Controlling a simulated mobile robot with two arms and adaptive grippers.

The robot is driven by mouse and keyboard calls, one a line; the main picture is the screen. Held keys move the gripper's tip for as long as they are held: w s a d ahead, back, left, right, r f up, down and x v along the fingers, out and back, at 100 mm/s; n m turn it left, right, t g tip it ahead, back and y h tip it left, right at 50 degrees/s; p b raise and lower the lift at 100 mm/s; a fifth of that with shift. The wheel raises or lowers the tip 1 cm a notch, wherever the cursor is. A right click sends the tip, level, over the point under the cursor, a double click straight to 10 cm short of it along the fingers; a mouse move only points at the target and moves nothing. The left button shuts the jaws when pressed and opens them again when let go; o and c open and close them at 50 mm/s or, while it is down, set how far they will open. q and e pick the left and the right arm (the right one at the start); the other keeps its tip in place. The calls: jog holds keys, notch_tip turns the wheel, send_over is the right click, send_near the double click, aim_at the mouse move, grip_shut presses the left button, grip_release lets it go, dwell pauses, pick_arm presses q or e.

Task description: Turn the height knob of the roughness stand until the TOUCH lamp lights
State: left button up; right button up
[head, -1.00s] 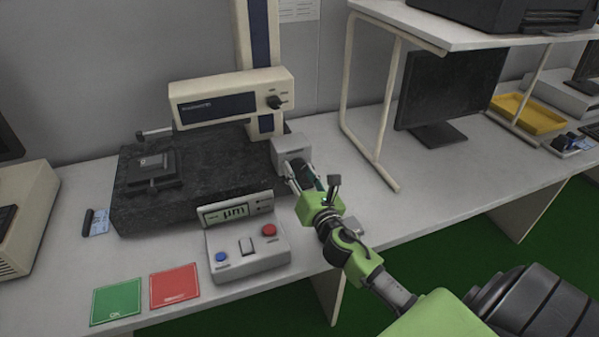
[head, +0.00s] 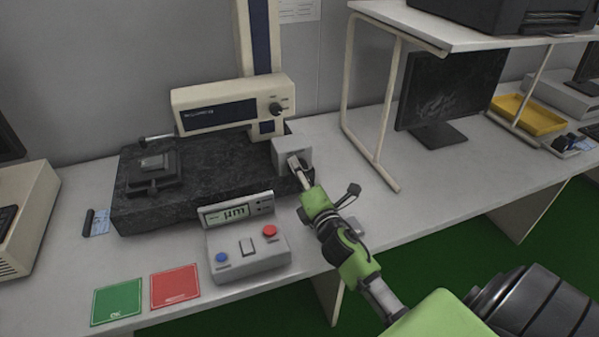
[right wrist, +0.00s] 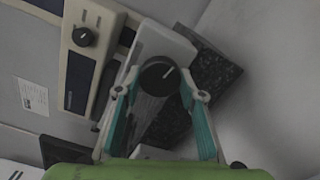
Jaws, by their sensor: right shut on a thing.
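The roughness stand has a black granite base (head: 215,170), a blue-and-cream column (head: 262,45) and a cream drive unit (head: 185,98) across it. The height knob (right wrist: 157,77) is black with a white pointer mark and sits on a grey box (head: 290,148) at the base's right side. My right gripper (head: 297,165) is shut on this knob; in the right wrist view its teal fingers (right wrist: 160,85) stand on either side of it. A thin probe (head: 155,138) is above a small block (head: 152,162) on a dark stage. The display (head: 236,212) reads µm; I see no lit lamp.
A grey control box (head: 248,250) with blue and red buttons stands in front. Green (head: 117,301) and red (head: 175,285) mats lie at the front left. A shelf frame (head: 375,140) and dark monitor (head: 445,90) stand to the right.

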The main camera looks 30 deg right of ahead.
jog(key=m+p, duration=0.2)
jog(key=m, duration=0.8)
dwell(0.5)
jog(key=o, duration=1.1)
jog(key=v, duration=1.2)
jog(key=shift+s+d, duration=0.1)
